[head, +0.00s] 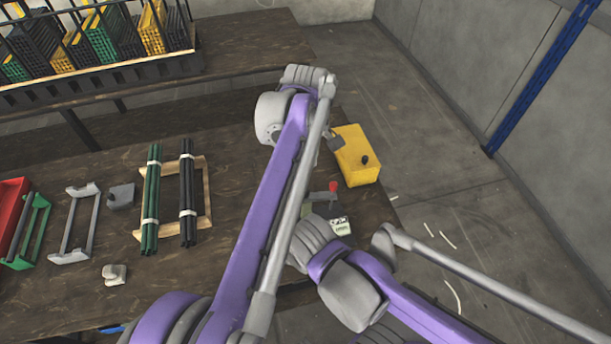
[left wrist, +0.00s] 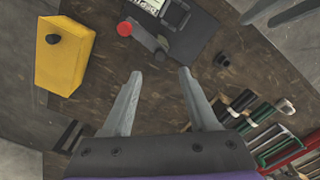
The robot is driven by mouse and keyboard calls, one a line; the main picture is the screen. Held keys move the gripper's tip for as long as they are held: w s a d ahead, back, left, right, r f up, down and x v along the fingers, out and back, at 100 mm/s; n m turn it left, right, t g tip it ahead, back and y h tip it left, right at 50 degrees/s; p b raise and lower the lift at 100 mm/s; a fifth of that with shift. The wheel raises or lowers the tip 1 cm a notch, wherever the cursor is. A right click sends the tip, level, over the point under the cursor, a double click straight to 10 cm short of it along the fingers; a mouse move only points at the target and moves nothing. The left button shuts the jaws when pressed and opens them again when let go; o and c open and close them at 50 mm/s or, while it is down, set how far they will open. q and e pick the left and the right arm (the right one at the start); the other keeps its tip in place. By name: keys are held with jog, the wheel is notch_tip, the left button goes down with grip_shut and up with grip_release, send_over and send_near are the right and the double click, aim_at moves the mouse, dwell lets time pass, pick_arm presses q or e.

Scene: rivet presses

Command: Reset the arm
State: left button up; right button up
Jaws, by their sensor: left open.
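My left gripper (head: 335,142) is in the head view at the end of the purple arm, beside the yellow box (head: 356,155) at the table's far right corner. In the left wrist view my left gripper (left wrist: 160,75) has its two grey fingers spread, with only brown table between them. The yellow box (left wrist: 62,58) lies left of them. My right arm comes in from the lower right in the head view, its hand hidden. Two grey prongs at the top right of the left wrist view look like my right gripper (left wrist: 272,14), fingers apart.
A small press with a red knob (head: 333,186) stands near the yellow box. A green bundle (head: 151,197) and a black bundle (head: 188,193) of rods rest on a wooden frame. Grey brackets (head: 75,255) and a red bin (head: 10,208) are at left.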

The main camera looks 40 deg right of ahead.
pick_arm(q)
jog(key=shift+r, duration=0.95)
jog(key=w+a+r, duration=0.1)
jog(key=w+a, duration=0.2)
jog(key=a, duration=0.5)
jog(key=w+a, duration=0.3)
jog(key=a, duration=0.5)
jog(key=s+a+f+t, duration=0.1)
jog(key=s+a, duration=0.1)
jog(key=a, duration=1)
jog(key=s+a+f+m+t+h, duration=0.1)
jog(key=s+a+f+t, duration=0.1)
jog(key=a, duration=1)
jog(key=shift+s+a+f, duration=0.2)
jog(key=shift+s, duration=0.1)
jog(key=s+a+f, duration=0.2)
jog(key=s+a, duration=0.1)
jog(key=s+a+f+t, duration=0.1)
jog(key=s+a+f, duration=0.2)
jog(key=a, duration=0.1)
jog(key=s+a+f+t+y, duration=0.1)
jog(key=s+a+f, duration=0.1)
jog(key=s+a, duration=0.1)
jog(key=shift+s+a+f+m, duration=0.2)
jog(key=shift+a+f+m, duration=0.1)
jog(key=shift+a, duration=0.25)
